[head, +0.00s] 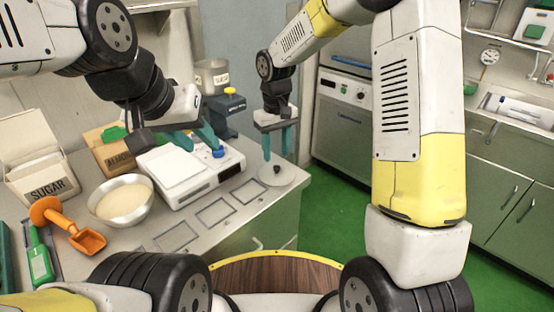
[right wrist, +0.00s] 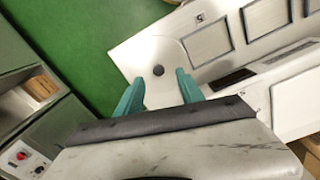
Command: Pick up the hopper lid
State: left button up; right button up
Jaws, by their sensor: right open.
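The hopper lid (head: 280,180) is a pale grey disc with a small dark knob, lying flat on the counter near its right corner. It also shows in the right wrist view (right wrist: 172,88), with the knob at its middle. My right gripper (head: 277,155) points down above the lid and is open. In the right wrist view the teal fingers (right wrist: 160,84) stand apart on either side of the line to the knob, and nothing is between them. My left gripper (head: 197,142) is over the white scale, its teal fingers apart and nothing seen between them.
An orange scoop (head: 86,240), a sugar box (head: 45,190) and an almond box (head: 113,155) are at the left. A blue-grey device (head: 225,115) stands behind. Outlined squares (head: 213,213) mark the clear counter front.

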aim_at(277, 167)
notch_tip(277, 167, down, 5)
jog(key=shift+w+d+f, duration=0.1)
jog(key=shift+d+f, duration=0.05)
jog(key=shift+c, duration=0.5)
grip_shut()
